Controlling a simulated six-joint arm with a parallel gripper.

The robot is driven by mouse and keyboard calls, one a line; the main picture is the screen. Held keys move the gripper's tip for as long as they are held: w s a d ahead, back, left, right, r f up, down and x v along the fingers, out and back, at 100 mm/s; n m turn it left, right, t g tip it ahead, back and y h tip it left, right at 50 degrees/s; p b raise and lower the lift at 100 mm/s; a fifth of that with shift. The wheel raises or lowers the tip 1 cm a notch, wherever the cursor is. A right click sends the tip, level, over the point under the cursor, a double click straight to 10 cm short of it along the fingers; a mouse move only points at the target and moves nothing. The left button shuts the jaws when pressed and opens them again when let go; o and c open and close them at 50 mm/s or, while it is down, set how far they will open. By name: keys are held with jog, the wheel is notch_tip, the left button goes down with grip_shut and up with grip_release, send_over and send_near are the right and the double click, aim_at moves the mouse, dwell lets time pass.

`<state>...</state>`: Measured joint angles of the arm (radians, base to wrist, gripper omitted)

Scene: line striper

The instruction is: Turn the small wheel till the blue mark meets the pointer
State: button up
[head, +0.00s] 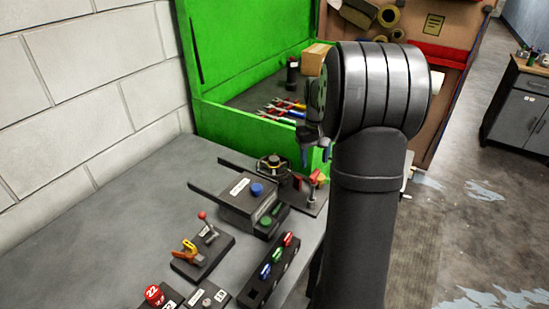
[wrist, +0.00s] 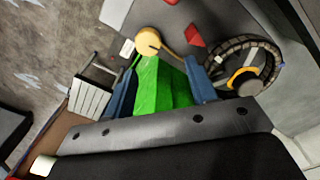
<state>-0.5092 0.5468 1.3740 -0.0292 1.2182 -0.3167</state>
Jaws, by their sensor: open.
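The small wheel (head: 272,166) stands on a dark base on the bench, left of and below my gripper in the head view. In the wrist view the wheel (wrist: 270,72) shows a dark ribbed rim and a yellow-orange hub, to the right of my fingers. A small bluish spot shows at its right rim; I cannot tell surely whether it is the blue mark. I cannot make out the pointer for certain.
A green open box (head: 225,110) with tools stands behind. A red-and-yellow fitting (head: 316,178) is close under my gripper. A block with a blue button (head: 257,189), a red-knobbed lever (head: 203,216) and a colored switch strip (head: 277,256) stand nearer. Bench at left is clear.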

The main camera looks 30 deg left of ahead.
jog(key=s+a+r+n, duration=0.1)
jog(key=a+r+n, duration=0.6)
jog(key=r+n, duration=0.2)
jog(key=n, duration=0.8)
send_near(274, 158)
notch_tip(274, 158, down, 9)
jog(key=shift+d+r, duration=0.15)
jog(key=c, duration=1)
